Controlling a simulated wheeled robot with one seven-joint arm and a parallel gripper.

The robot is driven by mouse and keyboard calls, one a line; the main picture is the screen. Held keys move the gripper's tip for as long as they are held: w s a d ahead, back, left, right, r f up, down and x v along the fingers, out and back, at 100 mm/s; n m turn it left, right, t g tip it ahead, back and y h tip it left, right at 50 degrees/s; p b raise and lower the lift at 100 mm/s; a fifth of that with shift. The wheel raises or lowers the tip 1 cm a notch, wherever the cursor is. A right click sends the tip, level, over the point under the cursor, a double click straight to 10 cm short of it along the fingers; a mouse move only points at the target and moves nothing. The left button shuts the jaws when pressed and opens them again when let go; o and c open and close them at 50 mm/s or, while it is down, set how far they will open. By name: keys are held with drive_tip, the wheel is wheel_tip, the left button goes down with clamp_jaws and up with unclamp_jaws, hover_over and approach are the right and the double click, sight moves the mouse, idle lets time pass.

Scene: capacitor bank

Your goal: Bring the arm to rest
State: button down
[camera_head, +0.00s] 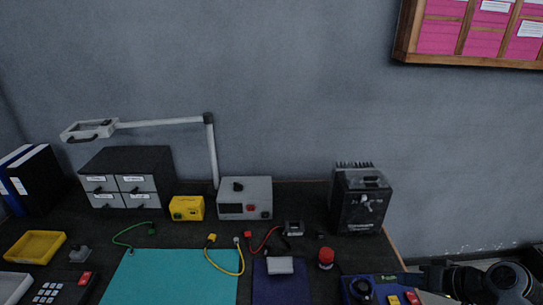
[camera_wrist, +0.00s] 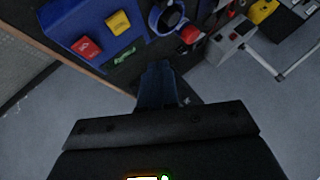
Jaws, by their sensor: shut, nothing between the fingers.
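My gripper (camera_wrist: 158,72) shows in the wrist view with its dark fingers together and nothing between them. The fingers point toward the edge of the dark workbench. In the head view my black arm is at the lower right corner, beside a blue panel (camera_head: 380,290) with red and yellow buttons. The same blue panel shows in the wrist view (camera_wrist: 75,18), to the upper left of the fingers. I cannot tell the exact gap between fingers and bench.
A dark box-shaped unit (camera_head: 362,200) stands at the bench's right end. A red button (camera_head: 326,257), a grey power box (camera_head: 245,198) and a teal mat (camera_head: 170,278) are farther left. Floor shows beyond the bench's right edge. A pink board (camera_head: 480,30) hangs on the wall.

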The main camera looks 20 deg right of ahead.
drive_tip(key=s+a+f+t+h, duration=0.1)
drive_tip(key=s+a+f+h, duration=0.3)
drive_tip(key=s+a, duration=1.05)
drive_tip(key=s+a+r+n+t, duration=0.2)
drive_tip(key=s+a+r, duration=0.1)
drive_tip(key=s+r, duration=0.4)
drive_tip(key=s+a+r+n+t, duration=0.3)
drive_tip(key=s+r, duration=0.5)
drive_tip(key=r, duration=0.3)
drive_tip(key=shift+a+r+y+b, duration=0.2)
drive_tip(key=shift+a+y+b, duration=0.2)
drive_tip(key=shift+a, duration=0.05)
